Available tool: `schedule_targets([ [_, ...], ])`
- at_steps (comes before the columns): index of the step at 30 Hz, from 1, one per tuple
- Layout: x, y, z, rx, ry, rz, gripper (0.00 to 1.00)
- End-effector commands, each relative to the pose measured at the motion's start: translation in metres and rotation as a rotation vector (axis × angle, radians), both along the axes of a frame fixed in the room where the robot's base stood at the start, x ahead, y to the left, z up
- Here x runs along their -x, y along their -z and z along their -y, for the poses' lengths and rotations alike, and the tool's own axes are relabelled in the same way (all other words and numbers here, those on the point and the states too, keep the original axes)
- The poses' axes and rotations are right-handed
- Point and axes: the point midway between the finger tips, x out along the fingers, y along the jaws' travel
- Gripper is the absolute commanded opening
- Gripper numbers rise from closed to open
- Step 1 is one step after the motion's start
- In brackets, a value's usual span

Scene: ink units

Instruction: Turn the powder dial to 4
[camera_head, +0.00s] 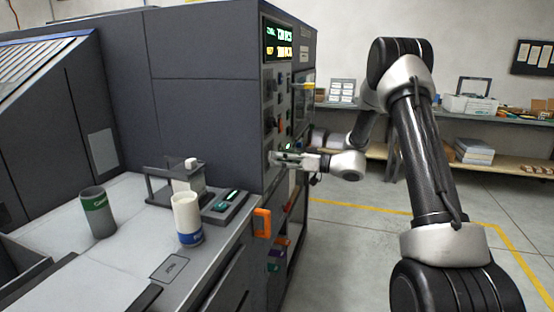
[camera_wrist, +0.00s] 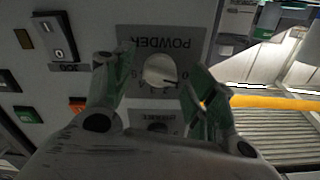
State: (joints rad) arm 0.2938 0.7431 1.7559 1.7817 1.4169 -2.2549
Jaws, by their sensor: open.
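The powder dial (camera_wrist: 160,71) is a round pale knob on a grey plate (camera_wrist: 190,38) labelled POWDER, which appears upside down in the wrist view. Small marks ring the dial; its exact setting is too small to read. My gripper (camera_wrist: 155,75) is open, with one green-padded finger on each side of the dial. I cannot tell whether either finger touches it. In the head view my gripper (camera_head: 285,158) is at the control face of the dark grey machine (camera_head: 205,100), and the dial is hidden there.
A second knob (camera_wrist: 158,127) sits beside the powder dial, partly covered by my gripper. A switch (camera_wrist: 56,38) and an orange button (camera_wrist: 77,104) are nearby. In the head view, a white cup (camera_head: 187,215) and a grey-green can (camera_head: 98,212) stand on the counter. An orange handle (camera_head: 262,222) sticks out below.

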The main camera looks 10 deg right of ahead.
Motion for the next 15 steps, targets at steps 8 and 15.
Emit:
schedule_targets([
  [8, -0.0079, 0.0004, -0.0132, 0.000, 0.000, -0.001, 0.56],
  [15, -0.0078, 0.0005, -0.0129, 0.000, 0.000, -0.001, 0.42],
])
